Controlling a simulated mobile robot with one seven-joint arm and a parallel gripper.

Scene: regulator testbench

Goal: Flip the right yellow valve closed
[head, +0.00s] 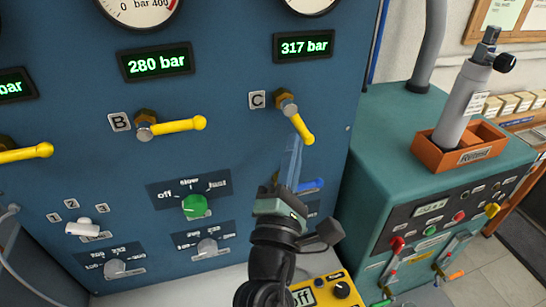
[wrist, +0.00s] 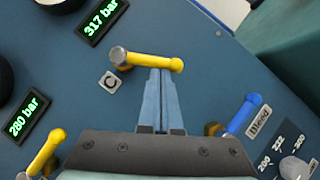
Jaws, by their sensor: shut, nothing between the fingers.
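The right yellow valve (head: 303,129), labelled C, sits on the blue panel under the 317 bar display. Its handle slants down and to the right from its pivot. It also shows in the wrist view (wrist: 150,61), just beyond my fingertips. My gripper (head: 293,145) is shut and empty, reaching up from below to the handle's left side. In the wrist view the closed fingertips (wrist: 160,76) overlap the handle's edge near its middle and outer part. I cannot tell for sure whether they touch it.
Yellow valve B (head: 180,126) lies level to the left, under the 280 bar display. A blue valve handle (head: 312,184) is low and right of my fingers; it also shows in the wrist view (wrist: 243,113). A green knob (head: 195,206) is lower left. A teal cabinet (head: 400,130) stands right.

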